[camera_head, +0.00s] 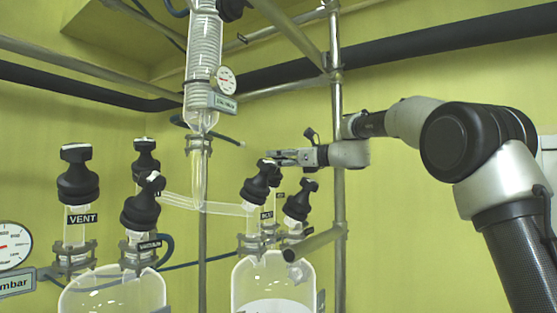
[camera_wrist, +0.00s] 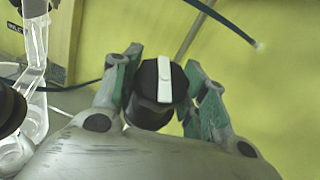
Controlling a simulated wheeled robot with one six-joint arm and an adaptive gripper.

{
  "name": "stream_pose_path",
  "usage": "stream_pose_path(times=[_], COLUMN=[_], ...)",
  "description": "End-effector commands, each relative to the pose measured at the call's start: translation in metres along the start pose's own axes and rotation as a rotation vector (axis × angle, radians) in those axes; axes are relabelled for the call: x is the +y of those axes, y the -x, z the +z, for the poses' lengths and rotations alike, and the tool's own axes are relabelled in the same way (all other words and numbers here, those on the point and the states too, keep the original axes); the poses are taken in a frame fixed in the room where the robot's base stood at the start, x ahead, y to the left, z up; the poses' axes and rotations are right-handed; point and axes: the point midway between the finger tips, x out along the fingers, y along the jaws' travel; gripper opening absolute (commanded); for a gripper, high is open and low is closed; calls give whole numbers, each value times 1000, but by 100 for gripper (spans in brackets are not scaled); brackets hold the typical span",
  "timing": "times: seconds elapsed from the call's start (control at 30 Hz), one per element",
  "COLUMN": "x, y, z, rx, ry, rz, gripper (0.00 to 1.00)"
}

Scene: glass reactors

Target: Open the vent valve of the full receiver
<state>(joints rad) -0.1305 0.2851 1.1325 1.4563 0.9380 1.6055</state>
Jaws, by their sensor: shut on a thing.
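In the head view, the right glass receiver (camera_head: 245,280) holds white liquid. Several black-capped valves stand on its top, among them a front one (camera_head: 257,187) and a right one (camera_head: 299,203). My gripper (camera_head: 283,157) reaches in from the right, level with the valve tops. In the wrist view, my gripper (camera_wrist: 164,78) is shut on a black valve knob (camera_wrist: 150,80) with a white bar (camera_wrist: 165,78) running nearly upright in the picture. The green-padded fingers stand on both sides of it. In the head view this knob is largely hidden, and its label cannot be read.
A left glass receiver (camera_head: 112,295) carries several valves, one labelled VENT (camera_head: 82,218). A glass column (camera_head: 203,60) with a dial gauge (camera_head: 227,80) hangs above. A metal post (camera_head: 338,220) stands close to my gripper. Another black valve (camera_wrist: 10,110) is at the wrist view's left edge.

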Motion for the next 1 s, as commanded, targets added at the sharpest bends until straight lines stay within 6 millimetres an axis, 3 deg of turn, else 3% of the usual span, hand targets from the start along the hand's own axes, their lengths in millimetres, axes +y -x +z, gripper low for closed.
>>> stream_pose_path(times=[0.7,0.73,0.83,1.0], x=[0,0,0,0], y=[0,0,0,0], z=[-1,-1,-1,-1], rx=[3,3,3,2], ry=[38,38,38,38], rz=[70,70,69,69], gripper=[19,46,65,66])
